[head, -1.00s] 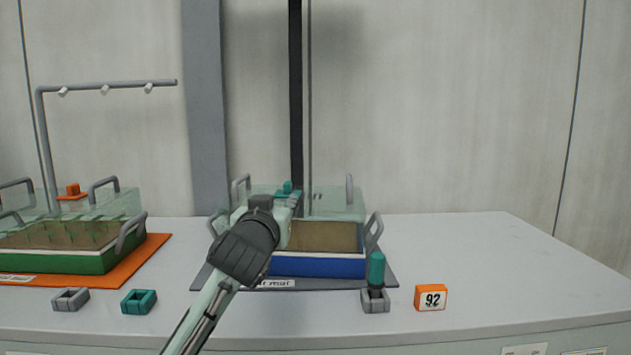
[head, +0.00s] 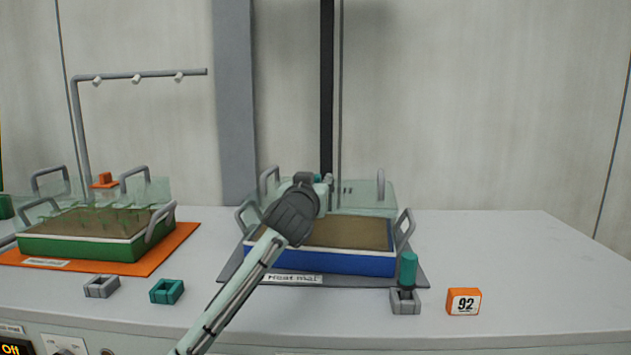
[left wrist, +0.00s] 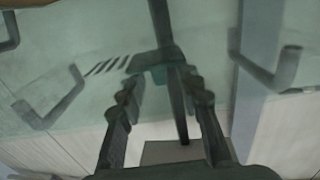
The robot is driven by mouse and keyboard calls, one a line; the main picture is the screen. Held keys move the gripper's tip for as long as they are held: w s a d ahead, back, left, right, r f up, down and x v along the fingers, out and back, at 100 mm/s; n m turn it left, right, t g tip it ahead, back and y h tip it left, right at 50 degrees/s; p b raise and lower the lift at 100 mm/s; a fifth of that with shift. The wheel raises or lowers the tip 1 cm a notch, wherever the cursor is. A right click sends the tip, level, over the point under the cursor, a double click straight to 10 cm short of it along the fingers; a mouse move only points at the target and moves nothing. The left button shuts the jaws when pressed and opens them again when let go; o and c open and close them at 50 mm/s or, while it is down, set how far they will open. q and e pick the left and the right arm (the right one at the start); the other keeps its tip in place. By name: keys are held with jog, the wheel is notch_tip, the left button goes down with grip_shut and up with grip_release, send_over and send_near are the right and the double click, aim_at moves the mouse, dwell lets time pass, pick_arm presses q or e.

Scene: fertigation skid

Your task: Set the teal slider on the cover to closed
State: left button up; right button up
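The clear cover (head: 362,196) sits over the blue-sided tray (head: 330,262) on the heat mat. The teal slider (head: 318,178) on the cover is mostly hidden behind my left gripper (head: 322,186) in the head view. In the left wrist view, part of the teal slider (left wrist: 158,75) shows beyond and between the fingertips of my left gripper (left wrist: 160,84). The fingers stand apart, and I see no contact with the slider. Black stripes (left wrist: 108,65) mark the cover left of it. The slider's exact setting is hidden. My right gripper is not in view.
A green tray (head: 80,250) with a clear cover and orange knob (head: 104,180) stands at left under a grey pipe (head: 140,75). Grey handles (head: 404,230) rise around the blue tray. A teal peg (head: 408,268) stands in a grey holder. An orange 92 block (head: 463,301) lies right.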

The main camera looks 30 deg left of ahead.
pick_arm(q)
jog(key=c, duration=0.7)
grip_shut()
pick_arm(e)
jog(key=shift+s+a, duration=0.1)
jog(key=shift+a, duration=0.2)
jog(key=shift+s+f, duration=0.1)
